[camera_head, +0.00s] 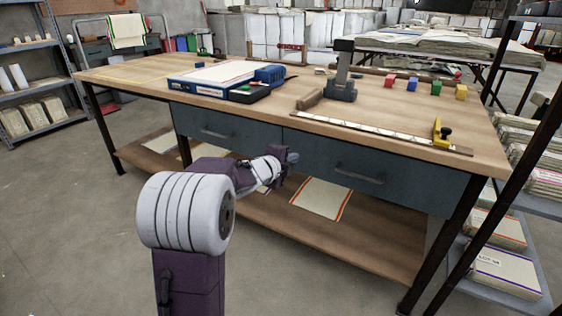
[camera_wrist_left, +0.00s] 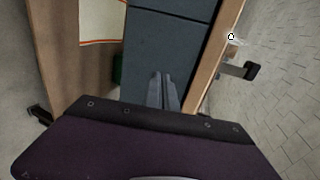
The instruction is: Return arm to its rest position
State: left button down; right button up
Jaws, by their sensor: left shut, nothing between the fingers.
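My left arm comes up from the bottom of the head view, with its white and purple links in front of the workbench. My left gripper (camera_head: 291,157) is in front of the bench's drawers, below the tabletop edge. In the left wrist view the left gripper's fingers (camera_wrist_left: 164,90) lie close together, shut and empty, against the blue-grey drawer front (camera_wrist_left: 160,40) behind them. I cannot tell the gap between the fingers and the drawers. My right arm and gripper are not in view.
The wooden workbench (camera_head: 130,75) carries a blue tray with cloth (camera_head: 215,74), coloured blocks (camera_head: 413,84), a ruler (camera_head: 370,131) and a grey clamp-like tool (camera_head: 341,85). A cloth (camera_head: 321,198) lies on its lower shelf. Shelving stands at right. Floor at left (camera_head: 60,210) is clear.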

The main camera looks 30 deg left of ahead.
pick_arm(q)
jog(key=p+v, duration=0.1)
jog(key=v, duration=0.5)
